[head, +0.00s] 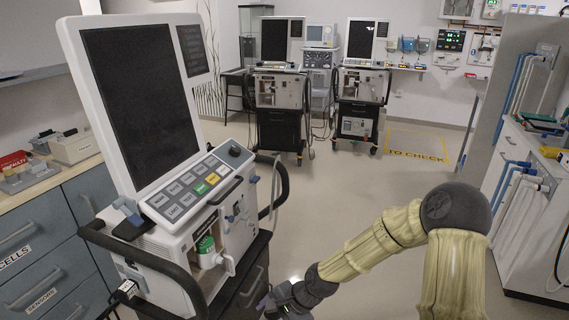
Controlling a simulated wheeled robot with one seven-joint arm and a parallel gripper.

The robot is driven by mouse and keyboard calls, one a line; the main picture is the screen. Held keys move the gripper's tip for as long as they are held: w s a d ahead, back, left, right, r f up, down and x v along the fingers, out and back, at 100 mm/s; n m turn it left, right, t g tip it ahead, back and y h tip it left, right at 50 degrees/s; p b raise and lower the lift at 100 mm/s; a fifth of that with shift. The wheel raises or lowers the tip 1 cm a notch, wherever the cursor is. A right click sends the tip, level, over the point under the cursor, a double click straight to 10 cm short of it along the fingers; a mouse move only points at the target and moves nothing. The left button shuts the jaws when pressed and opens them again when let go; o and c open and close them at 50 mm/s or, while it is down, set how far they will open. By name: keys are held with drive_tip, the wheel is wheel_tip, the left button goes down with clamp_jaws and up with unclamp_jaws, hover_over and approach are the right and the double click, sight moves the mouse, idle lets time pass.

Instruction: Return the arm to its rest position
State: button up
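My arm (371,246) rises at the lower right, bends at a dark elbow joint, and reaches down and left. Its end, the wrist with my gripper (268,303), is at the bottom edge of the head view, close to the right side of the ventilator's cart. The fingers are cut off or too small to make out. I cannot tell whether they touch the cart or hold anything.
A ventilator (150,140) with a large screen, button panel (196,186) and black handrail stands close at left. A drawer cabinet (40,250) is behind it. A white bench unit (535,200) stands at right. Open floor (335,185) lies between, with more ventilators (280,90) at the back.

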drive_tip(key=s+d+r+n+t+h, duration=0.1)
drive_tip(key=s+d+r+n+h, duration=0.2)
drive_tip(key=s+d+r+n, duration=0.45)
drive_tip(key=s+d+r+n+t+h, duration=0.1)
drive_tip(key=s+d+r+n+h, duration=0.3)
drive_tip(key=d, duration=0.6)
wheel_tip(320, 180, up, 19)
drive_tip(key=w+m+p, duration=0.1)
drive_tip(key=m+p, duration=0.1)
drive_tip(key=p, duration=1.6)
drive_tip(key=shift+d+y, duration=0.25)
drive_tip(key=shift+y, duration=0.05)
drive_tip(key=shift+w, duration=0.1)
drive_tip(key=shift+c, duration=0.2)
